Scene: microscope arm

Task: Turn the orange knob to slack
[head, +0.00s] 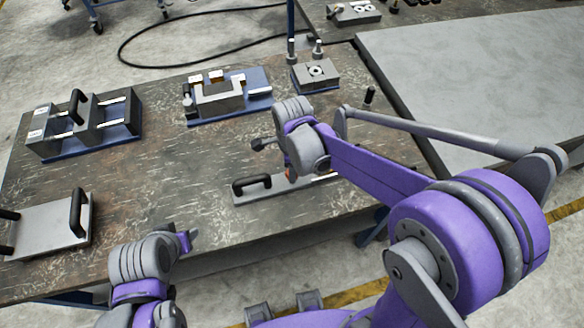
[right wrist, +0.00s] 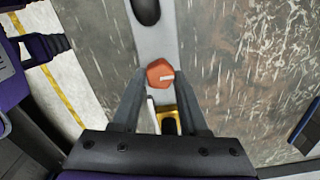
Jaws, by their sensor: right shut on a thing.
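The orange knob (right wrist: 157,69) sits on a narrow grey bar (right wrist: 156,35) in the right wrist view. It looks faceted and has a short white mark pointing right. My right gripper (right wrist: 160,75) has its two fingers on either side of the knob, shut on it. In the head view, a sliver of orange (head: 288,174) shows below my right wrist, which hides most of the knob and the fingers. The bar (head: 270,190) lies near the table's front edge. My left arm's end (head: 188,240) is at the lower left, and its fingers cannot be made out.
A black handle (head: 251,185) rises from the bar's left end. A yellow and black part (right wrist: 170,118) is on the bar beside the knob. Fixtures on blue bases (head: 225,98) stand farther back. A grey plate with black handles (head: 45,228) lies at left.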

